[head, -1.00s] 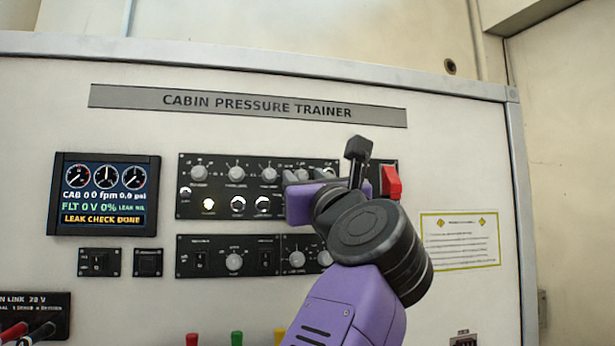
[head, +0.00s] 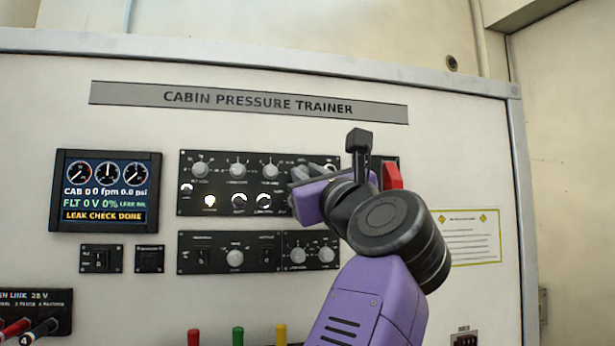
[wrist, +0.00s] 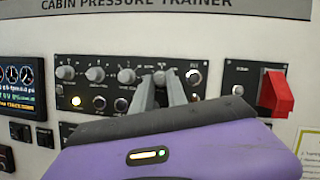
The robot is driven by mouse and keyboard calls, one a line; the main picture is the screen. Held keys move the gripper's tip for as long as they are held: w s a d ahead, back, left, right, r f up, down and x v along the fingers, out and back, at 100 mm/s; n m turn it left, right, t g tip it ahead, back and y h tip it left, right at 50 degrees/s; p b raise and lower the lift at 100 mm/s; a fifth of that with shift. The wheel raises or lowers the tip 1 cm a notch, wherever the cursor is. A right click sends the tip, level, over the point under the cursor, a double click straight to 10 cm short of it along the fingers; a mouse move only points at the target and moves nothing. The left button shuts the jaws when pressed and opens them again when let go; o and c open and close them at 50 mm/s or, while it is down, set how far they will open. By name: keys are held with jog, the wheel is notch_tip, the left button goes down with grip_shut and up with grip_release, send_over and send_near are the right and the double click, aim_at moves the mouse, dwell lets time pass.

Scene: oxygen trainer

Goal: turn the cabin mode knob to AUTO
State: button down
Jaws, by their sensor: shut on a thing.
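My gripper (head: 304,173) is at the right part of the upper black knob panel (head: 228,183). Its grey fingers are tilted and shut on a knob in the top row, which I take to be the cabin mode knob. In the wrist view the two fingers (wrist: 161,77) reach up to the panel and come close together at the tips. The held knob is mostly hidden by the fingers, and its label and pointer cannot be read. Several other grey knobs stand in the same row to the left, one of them here (head: 270,170).
A red guarded switch (head: 392,177) sticks out just right of my gripper. A lower knob panel (head: 217,255) lies below. A screen (head: 104,192) at left reads LEAK CHECK DONE. A printed notice (head: 474,238) is at right.

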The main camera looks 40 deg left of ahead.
jog(key=n+g, duration=0.1)
jog(key=n, duration=0.2)
jog(key=n+g, duration=0.2)
jog(key=n, duration=0.1)
jog(key=shift+w+d+r+y+p, duration=0.2)
jog(key=shift+y+p, duration=0.1)
jog(key=shift+p, duration=0.1)
jog(key=n+g+p, duration=0.1)
jog(key=n, duration=0.1)
jog(key=n+g+p, duration=0.1)
jog(key=n, duration=0.2)
jog(key=shift+r+n+h, duration=0.15)
jog(key=shift+n+h, duration=0.15)
jog(key=shift+h, duration=0.1)
jog(key=n+g+h+p, duration=0.1)
jog(key=n+p, duration=0.1)
jog(key=n, duration=0.2)
jog(key=shift+r+n+p, duration=0.15)
jog(key=shift+n+p, duration=0.15)
jog(key=shift+p, duration=0.1)
jog(key=shift+a+n+h+p, duration=0.1)
jog(key=shift+n+h+p, duration=0.95)
jog(key=shift+n, duration=0.85)
jog(key=shift+g, duration=0.3)
jog(key=c, duration=1.3)
grip_release()
